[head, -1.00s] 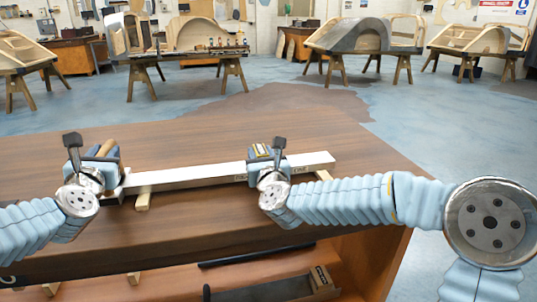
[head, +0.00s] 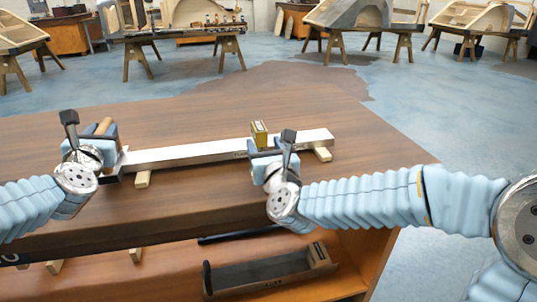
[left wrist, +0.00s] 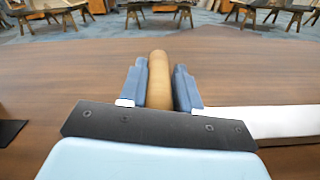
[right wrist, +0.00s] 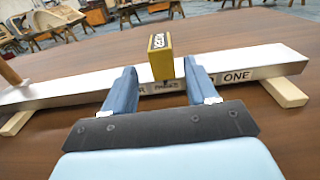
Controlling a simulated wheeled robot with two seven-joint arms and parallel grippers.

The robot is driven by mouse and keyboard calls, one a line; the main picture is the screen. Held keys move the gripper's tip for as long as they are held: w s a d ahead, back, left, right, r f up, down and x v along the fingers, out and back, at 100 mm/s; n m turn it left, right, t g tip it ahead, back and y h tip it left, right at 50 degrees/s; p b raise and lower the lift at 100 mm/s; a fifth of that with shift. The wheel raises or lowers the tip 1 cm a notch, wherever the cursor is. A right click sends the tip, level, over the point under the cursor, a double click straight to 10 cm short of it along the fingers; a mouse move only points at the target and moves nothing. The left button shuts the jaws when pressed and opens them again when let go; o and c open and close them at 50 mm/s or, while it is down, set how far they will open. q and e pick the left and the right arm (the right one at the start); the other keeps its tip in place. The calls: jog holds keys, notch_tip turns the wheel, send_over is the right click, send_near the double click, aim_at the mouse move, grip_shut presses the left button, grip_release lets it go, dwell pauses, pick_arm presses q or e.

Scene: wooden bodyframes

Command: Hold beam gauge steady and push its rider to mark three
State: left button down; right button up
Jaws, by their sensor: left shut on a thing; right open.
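The beam gauge (head: 195,153) is a pale metal bar lying on wooden blocks on the brown table. My left gripper (head: 102,135) is shut on its upright wooden handle (left wrist: 159,78) at the left end. A brass-coloured rider (head: 259,133) stands upright on the beam, right of its middle. My right gripper (right wrist: 160,88) is open on the near side of the rider, which shows between and beyond its fingertips in the right wrist view (right wrist: 160,57). The label just below the rider appears to read THREE; ONE (right wrist: 238,76) is further right. Another label is partly hidden by the fingers.
The wooden table (head: 180,205) is clear around the beam. Wooden blocks (head: 322,153) support the beam. A dark open tray (head: 262,273) sits on the shelf below the tabletop. Trestles with wooden bodyframes (head: 345,22) stand far back across the floor.

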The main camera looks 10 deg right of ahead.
pick_arm(q)
jog(key=shift+a, duration=0.1)
pick_arm(e)
jog(key=s, duration=0.4)
jog(key=shift+s, duration=0.25)
pick_arm(q)
jog(key=c, duration=0.7)
grip_release()
